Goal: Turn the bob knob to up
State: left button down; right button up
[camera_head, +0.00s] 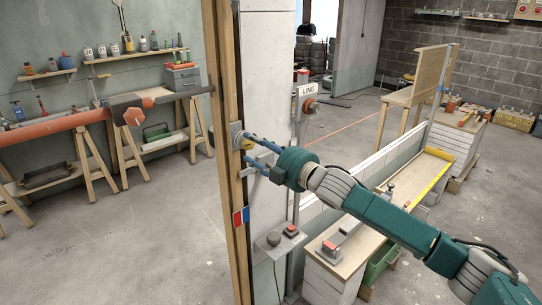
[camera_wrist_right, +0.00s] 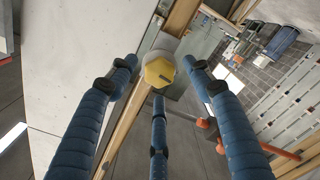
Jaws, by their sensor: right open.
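A yellow hexagonal knob (camera_head: 247,143) sits on a grey round mount on the wooden post, facing my right gripper. It also shows in the right wrist view (camera_wrist_right: 158,71), with a small dark mark on its face. I see no name on it. My right gripper (camera_head: 251,149) is open, its blue fingers spread around the knob. In the right wrist view the fingertips (camera_wrist_right: 160,78) stand on both sides of the knob and below it, and no finger clearly touches it. My left gripper is out of view.
A red-and-blue plate (camera_head: 241,216) is on the post below the knob. A grey box with a red button (camera_head: 291,231) stands near my right forearm. A red knob (camera_head: 310,106) sits under a LINE sign (camera_head: 307,90). A long orange pipe (camera_head: 60,125) lies on trestles at left.

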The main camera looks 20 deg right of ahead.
jog(key=v, duration=0.8)
jog(key=shift+s+d, duration=0.15)
jog(key=shift+s, duration=0.1)
